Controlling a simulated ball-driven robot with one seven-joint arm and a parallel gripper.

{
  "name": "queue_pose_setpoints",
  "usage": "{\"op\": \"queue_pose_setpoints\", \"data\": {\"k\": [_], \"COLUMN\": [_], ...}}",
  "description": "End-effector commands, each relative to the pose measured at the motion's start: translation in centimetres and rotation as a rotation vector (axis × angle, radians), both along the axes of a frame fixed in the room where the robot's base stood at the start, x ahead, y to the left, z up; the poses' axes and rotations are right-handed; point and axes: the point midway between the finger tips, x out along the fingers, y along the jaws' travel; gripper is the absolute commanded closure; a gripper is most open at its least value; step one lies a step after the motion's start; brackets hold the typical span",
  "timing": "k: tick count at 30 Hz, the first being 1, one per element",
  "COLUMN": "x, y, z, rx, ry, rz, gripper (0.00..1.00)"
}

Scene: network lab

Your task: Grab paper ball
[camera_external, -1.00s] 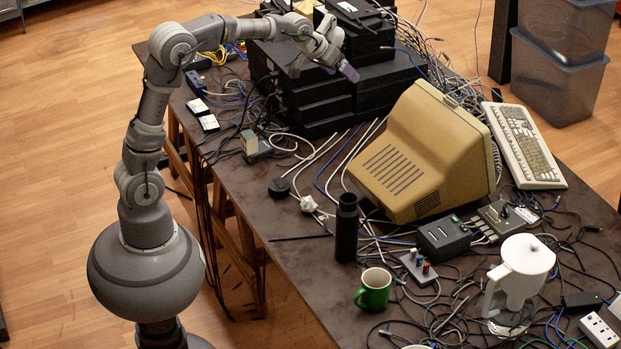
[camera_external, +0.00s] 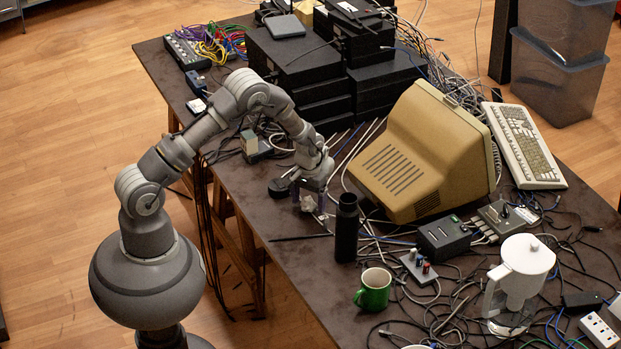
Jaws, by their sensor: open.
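The paper ball (camera_external: 308,203) is a small, crumpled whitish lump on the dark table (camera_external: 300,262), left of the black cylinder. My gripper (camera_external: 309,200) is down over it, pointing at the table, with its fingers apart. The ball shows between or just in front of the fingers, partly hidden by them. I cannot tell whether the fingers touch it.
A black cylinder (camera_external: 346,228) stands close to the right of my gripper. A beige monitor (camera_external: 418,155) lies farther right, and a green mug (camera_external: 374,290) stands nearer. Black box stacks (camera_external: 318,95) are behind. Cables run across the table. Bare table lies in front, left of the mug.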

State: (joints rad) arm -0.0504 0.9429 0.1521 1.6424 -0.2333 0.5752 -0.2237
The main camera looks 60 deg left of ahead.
Motion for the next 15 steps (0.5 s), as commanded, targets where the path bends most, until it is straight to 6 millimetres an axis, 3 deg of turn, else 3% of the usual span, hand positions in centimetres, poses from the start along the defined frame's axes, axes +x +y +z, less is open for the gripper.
{"op": "queue_pose_setpoints", "data": {"k": [2, 8, 15], "x": [0.06, 0.09, 0.09], "y": [0.00, 0.00, -0.01], "z": [-0.80, -0.62, -0.61], "rx": [0.000, 0.000, 0.000], "ry": [-0.001, -0.002, -0.002], "rz": [0.000, 0.000, 0.000], "gripper": [0.16, 0.18, 0.74]}}
